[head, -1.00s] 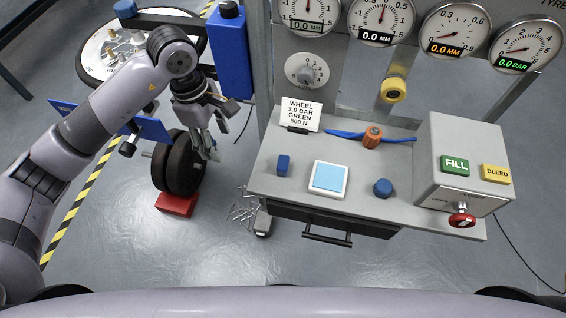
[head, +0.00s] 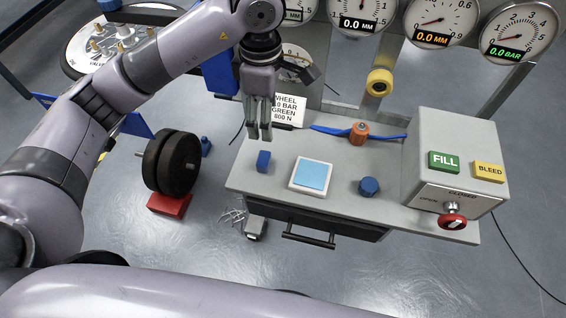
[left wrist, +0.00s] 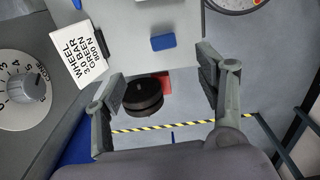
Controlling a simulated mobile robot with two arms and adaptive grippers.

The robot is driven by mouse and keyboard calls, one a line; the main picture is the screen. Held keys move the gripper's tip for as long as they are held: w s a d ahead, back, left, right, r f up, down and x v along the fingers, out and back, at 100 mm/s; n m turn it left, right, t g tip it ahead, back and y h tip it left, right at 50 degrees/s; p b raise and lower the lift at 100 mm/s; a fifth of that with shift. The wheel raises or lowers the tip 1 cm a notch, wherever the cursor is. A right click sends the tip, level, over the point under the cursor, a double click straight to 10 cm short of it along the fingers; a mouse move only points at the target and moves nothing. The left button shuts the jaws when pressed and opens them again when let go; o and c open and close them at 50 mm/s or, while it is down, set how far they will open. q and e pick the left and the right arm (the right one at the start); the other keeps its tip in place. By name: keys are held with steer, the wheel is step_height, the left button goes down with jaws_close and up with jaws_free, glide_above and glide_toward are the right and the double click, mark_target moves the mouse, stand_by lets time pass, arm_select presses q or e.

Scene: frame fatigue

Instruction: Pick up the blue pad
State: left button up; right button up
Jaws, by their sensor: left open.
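A small dark-blue block (head: 263,160), which may be the blue pad, lies on the grey bench top (head: 338,150) near its left end. It also shows in the left wrist view (left wrist: 163,42). A light-blue square (head: 313,175) lies on a white base to its right. My left gripper (head: 258,137) is open and empty, pointing down just behind and above the dark-blue block. In the left wrist view the block is beyond the spread fingers (left wrist: 160,78), apart from them. My right gripper is not in view.
A white sign (head: 289,108) stands close behind my left gripper. A blue knob (head: 368,186), an orange fitting (head: 359,132) and a grey box (head: 455,150) with FILL and BLEED buttons are on the bench further right. A black wheel (head: 173,163) stands on a red block on the floor.

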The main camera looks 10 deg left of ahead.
arm_select(q)
step_height(320, 180, down, 5)
steer(key=a+p, duration=0.1)
steer(key=a, duration=0.1)
steer(key=p, duration=0.1)
glide_above(269, 159)
steer(key=f, duration=0.5)
steer(key=shift+w+a, duration=0.1)
steer(key=shift+a, duration=0.3)
steer(key=shift+a+f, duration=0.1)
steer(key=shift+f, duration=0.4)
steer(key=shift+f+p, duration=0.3)
steer(key=shift+p, duration=0.2)
steer(key=f+p, duration=0.1)
steer(key=f, duration=0.1)
steer(key=d+f, duration=0.1)
steer(key=shift+f+p, duration=0.35)
steer(key=shift+f, duration=0.45)
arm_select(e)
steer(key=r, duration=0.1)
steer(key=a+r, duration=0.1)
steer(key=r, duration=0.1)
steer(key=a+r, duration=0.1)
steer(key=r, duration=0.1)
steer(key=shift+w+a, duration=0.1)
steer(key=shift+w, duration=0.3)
arm_select(q)
steer(key=shift+c, duration=0.6)
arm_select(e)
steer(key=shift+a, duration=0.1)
